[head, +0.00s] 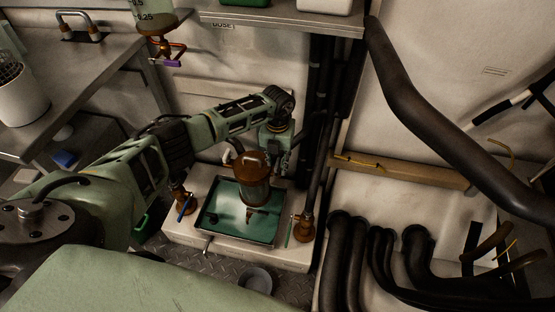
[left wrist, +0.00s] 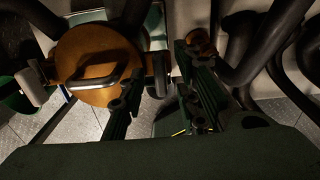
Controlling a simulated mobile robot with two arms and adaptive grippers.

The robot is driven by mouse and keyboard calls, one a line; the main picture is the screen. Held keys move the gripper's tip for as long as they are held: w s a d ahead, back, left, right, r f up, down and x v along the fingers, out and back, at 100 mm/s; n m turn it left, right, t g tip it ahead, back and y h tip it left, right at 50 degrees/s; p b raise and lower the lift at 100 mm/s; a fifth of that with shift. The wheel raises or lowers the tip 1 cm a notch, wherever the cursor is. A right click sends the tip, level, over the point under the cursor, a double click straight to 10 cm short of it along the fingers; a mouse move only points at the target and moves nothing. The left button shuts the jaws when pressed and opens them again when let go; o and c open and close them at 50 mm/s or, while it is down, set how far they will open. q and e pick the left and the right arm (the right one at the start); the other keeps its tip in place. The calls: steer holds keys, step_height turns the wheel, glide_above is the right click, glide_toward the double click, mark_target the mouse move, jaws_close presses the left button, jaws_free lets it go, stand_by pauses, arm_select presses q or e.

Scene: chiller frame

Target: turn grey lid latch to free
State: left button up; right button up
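The brown cylindrical vessel (head: 257,170) stands over a green tray (head: 212,226) in the head view. Its round orange-brown lid (left wrist: 72,52) with a bar handle (left wrist: 98,78) fills the upper left of the left wrist view. A light grey piece (left wrist: 32,86) sits at the lid's left edge; I cannot tell for sure that it is the latch. My left gripper (head: 281,158) points down just right of the vessel. My right gripper is out of view.
A blue-handled valve (head: 184,206) stands left of the tray and a brown fitting (head: 303,229) right of it. Dark vertical pipes (head: 318,100) rise close behind my gripper. Thick black hoses (head: 345,255) fill the lower right. A grey bucket (head: 256,279) is on the floor.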

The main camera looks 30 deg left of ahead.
mark_target(277, 163)
arm_select(q)
step_height(277, 163, up, 12)
stand_by(0.6)
stand_by(0.4)
